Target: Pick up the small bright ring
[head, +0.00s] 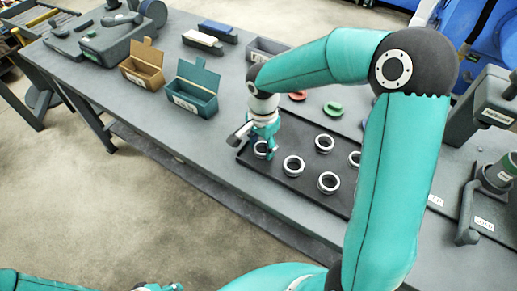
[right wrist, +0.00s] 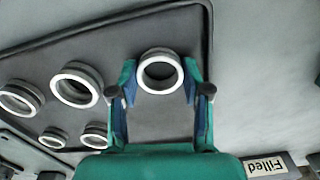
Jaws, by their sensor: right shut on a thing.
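My right gripper (head: 264,146) is low over the left end of a dark tray (head: 300,190) in the head view. In the right wrist view, my right gripper (right wrist: 160,88) is shut on a bright silver ring (right wrist: 160,72), with one finger on each side of it. This ring (head: 261,150) is partly hidden by the fingers in the head view. Other silver rings lie on the tray, such as one beside it (head: 293,165) and one further right (head: 328,183). Part of my left gripper (head: 158,287) shows at the bottom edge, too cut off to read.
Two more rings (head: 324,143) (head: 356,158) lie in the tray's back row. Red (head: 298,96) and green (head: 333,109) pieces lie behind it. An orange bin (head: 143,66) and a teal bin (head: 193,90) stand left. Grey machines stand right. The table's front left is clear.

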